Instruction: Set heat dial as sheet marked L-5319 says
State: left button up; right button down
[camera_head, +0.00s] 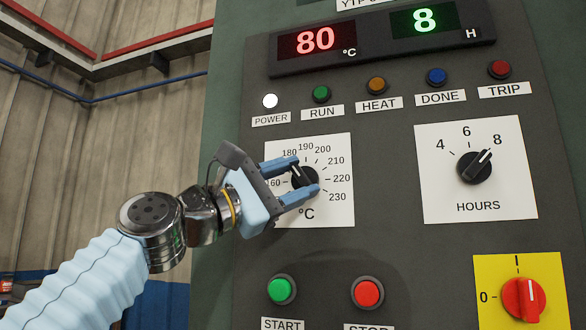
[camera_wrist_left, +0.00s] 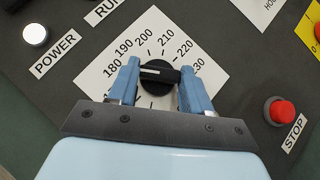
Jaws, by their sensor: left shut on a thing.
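The heat dial is a black knob (camera_head: 304,181) on a white plate (camera_head: 335,207) marked °C, with numbers that include 180, 190, 200, 210, 220 and 230. My left gripper (camera_head: 306,174) is shut on the knob, one blue finger on each side. In the left wrist view the knob (camera_wrist_left: 158,85) sits between the fingers (camera_wrist_left: 160,69), its bar running across from finger to finger. Its white mark points left there, toward about 180; the fingers partly hide the scale. No sheet marked L-5319 shows. My right gripper is out of view.
The displays read 80 °C (camera_head: 316,40) and 8 H (camera_head: 425,20). The POWER lamp (camera_head: 270,101) is white. The HOURS dial (camera_head: 475,167) points near 8. Below are green START (camera_head: 279,290) and red STOP (camera_head: 368,292) buttons and a red rotary switch (camera_head: 523,299).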

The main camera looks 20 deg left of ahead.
pick_arm(q)
jog(key=shift+r+m+g+p, duration=0.15)
jog(key=shift+m+g+p, duration=0.15)
jog(key=shift+m+g, duration=0.2)
jog(key=o, duration=1.1)
jog(key=shift+c, duration=0.2)
jog(key=shift+s+a+f, duration=0.15)
jog(key=shift+s+f, duration=0.05)
jog(key=shift+f, duration=0.05)
jog(key=b+v, duration=0.4)
jog(key=v, duration=0.9)
jog(key=shift+b, duration=0.3)
